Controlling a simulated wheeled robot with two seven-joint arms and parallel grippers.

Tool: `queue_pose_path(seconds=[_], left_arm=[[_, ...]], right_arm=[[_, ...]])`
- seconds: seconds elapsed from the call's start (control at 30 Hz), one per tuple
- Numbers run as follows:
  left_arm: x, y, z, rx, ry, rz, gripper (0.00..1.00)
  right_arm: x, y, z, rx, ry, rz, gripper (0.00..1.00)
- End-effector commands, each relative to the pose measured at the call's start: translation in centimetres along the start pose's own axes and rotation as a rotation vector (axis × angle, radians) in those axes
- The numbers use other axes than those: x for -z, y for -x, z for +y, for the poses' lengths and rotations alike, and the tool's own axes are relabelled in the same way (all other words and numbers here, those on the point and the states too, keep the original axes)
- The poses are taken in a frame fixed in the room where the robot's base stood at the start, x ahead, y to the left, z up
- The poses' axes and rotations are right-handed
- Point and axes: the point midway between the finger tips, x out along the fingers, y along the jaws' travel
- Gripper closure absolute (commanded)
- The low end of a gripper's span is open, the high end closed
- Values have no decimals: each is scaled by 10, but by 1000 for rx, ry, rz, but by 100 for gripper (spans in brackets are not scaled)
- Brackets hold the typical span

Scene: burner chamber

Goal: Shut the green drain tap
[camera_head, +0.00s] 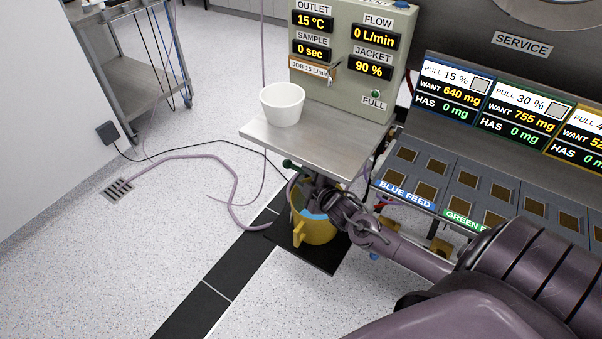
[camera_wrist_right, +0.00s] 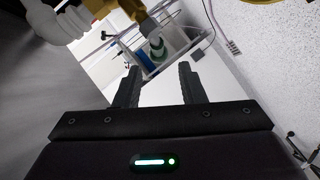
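In the head view a small dark green knob (camera_head: 290,164), which looks like the drain tap's handle, sits just under the front left edge of the metal shelf. My right gripper (camera_head: 312,182) is beneath the shelf, just to the right of that knob and above a yellow jug (camera_head: 301,233). In the right wrist view the two fingers of my right gripper (camera_wrist_right: 158,80) are apart with nothing between them. A green piece (camera_wrist_right: 157,48) on a pale stem shows just beyond the fingertips, apart from them. The tap's body is mostly hidden. My left gripper is not in view.
A white cup (camera_head: 282,104) stands on the metal shelf (camera_head: 330,143). The jug holds blue liquid and stands on a black mat (camera_head: 325,262). A pale purple hose (camera_head: 232,190) runs over the floor to a drain grate (camera_head: 118,188). The feed panel is at right.

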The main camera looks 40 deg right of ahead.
Motion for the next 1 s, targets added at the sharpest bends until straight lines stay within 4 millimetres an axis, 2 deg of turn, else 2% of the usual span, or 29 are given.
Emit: queue_pose_path(seconds=[0.2, 0.57, 0.7, 0.77, 0.87, 1.0], left_arm=[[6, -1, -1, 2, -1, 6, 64], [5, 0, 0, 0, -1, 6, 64], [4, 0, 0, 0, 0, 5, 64], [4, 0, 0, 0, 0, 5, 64], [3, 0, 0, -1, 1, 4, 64], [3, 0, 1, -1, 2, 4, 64]], right_arm=[[0, 4, 0, 0, 0, 0, 64], [0, 3, 0, 0, 0, 0, 64], [8, 9, -10, 30, -42, -21, 64], [18, 17, -22, 71, -96, -51, 64], [42, 43, -50, 175, -230, -136, 64], [76, 98, -81, 341, -432, -300, 64]])
